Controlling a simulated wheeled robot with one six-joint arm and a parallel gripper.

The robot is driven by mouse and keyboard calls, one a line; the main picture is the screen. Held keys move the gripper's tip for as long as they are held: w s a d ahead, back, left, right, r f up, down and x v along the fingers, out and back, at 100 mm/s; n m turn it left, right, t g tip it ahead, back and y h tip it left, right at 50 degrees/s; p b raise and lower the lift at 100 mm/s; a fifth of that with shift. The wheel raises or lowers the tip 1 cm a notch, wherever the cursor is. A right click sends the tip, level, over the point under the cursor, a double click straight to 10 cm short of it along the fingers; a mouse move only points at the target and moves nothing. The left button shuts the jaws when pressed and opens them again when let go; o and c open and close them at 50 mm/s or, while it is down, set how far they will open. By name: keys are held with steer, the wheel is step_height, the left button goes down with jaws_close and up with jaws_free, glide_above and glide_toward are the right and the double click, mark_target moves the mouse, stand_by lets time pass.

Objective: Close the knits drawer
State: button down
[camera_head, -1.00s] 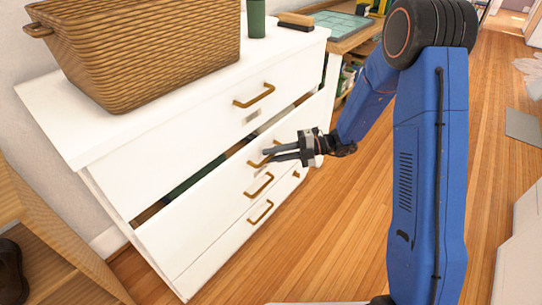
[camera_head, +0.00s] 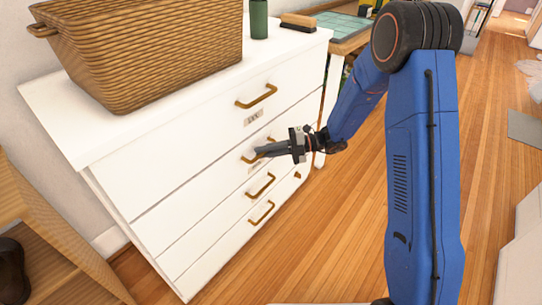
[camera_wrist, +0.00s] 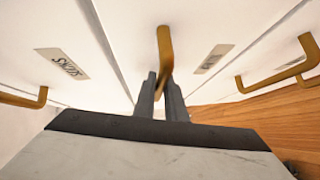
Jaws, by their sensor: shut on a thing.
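The white dresser has a second drawer from the top (camera_head: 190,208), whose front now sits about flush with the fronts around it. Its brass handle (camera_head: 247,159) also shows in the wrist view (camera_wrist: 165,45). A label (camera_wrist: 213,60) lies beside that handle, too slanted for me to read surely. My gripper (camera_head: 264,151) is at this handle, its dark fingers shut on it; in the wrist view the fingers (camera_wrist: 161,88) close around the handle's near end. The fingers hide part of the handle.
The top drawer (camera_head: 255,97) and the lower drawers (camera_head: 262,186) look shut. A wicker basket (camera_head: 150,45), a green cylinder (camera_head: 259,19) and a brush (camera_head: 298,22) stand on top. A wooden shelf unit (camera_head: 50,250) is at left. Wooden floor (camera_head: 330,230) is clear in front.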

steer(key=shift+w+a, duration=0.1)
steer(key=shift+w, duration=0.1)
steer(key=c, duration=2.1)
jaws_free()
steer(key=w+d+r, duration=0.2)
steer(key=d, duration=1.5)
steer(key=shift+r, duration=0.25)
steer(key=shift+w, duration=0.1)
